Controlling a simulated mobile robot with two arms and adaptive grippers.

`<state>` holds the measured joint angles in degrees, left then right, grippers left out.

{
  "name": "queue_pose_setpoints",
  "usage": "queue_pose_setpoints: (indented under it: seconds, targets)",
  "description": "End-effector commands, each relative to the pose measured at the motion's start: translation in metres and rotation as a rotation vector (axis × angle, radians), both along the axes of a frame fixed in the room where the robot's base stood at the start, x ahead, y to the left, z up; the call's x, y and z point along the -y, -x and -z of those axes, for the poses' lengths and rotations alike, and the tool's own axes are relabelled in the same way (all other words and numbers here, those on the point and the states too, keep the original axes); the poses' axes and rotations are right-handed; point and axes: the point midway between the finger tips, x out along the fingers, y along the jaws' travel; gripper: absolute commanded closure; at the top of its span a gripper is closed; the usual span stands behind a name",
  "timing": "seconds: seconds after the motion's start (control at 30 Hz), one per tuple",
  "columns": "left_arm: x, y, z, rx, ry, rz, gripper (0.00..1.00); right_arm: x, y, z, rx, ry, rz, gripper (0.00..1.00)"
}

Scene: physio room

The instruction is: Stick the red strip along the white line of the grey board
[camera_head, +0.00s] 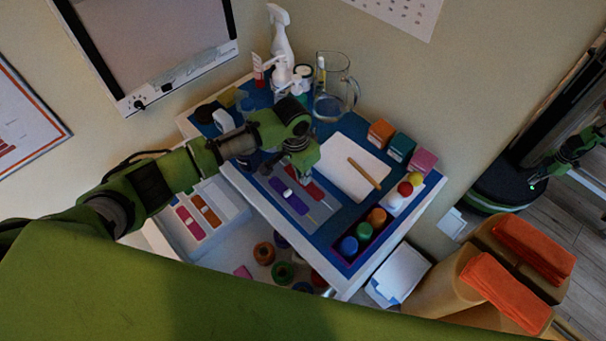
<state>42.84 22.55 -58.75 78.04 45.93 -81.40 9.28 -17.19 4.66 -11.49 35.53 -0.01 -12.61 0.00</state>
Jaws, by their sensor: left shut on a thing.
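The grey board (318,214) lies on the blue top of the cart. A purple strip (286,197) with a small white patch lies along its left part. The red strip (314,190) is beside it on the right, with its upper part hidden by my left gripper (301,166). My left gripper comes in from the left and is shut on the red strip, low over the board. A thin pale line (312,219) shows below the strips. I cannot tell whether the red strip touches the board. My right gripper is not in view.
A white tray with a wooden stick (364,173) lies right of the board. A glass jug (333,88) and white spray bottle (281,45) stand behind. Small coloured boxes (402,147) and a tray of coloured balls (349,246) line the right. An open drawer (216,243) is at left.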

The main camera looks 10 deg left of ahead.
Motion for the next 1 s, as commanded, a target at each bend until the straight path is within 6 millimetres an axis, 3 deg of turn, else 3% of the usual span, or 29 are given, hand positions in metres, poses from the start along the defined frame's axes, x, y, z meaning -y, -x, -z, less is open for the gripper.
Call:
queue_pose_setpoints:
  seconds: [1.0]
  targets:
    - [0.0000,0.0000,0.0060,0.000,0.000,0.000,1.00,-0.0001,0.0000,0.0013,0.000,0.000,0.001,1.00]
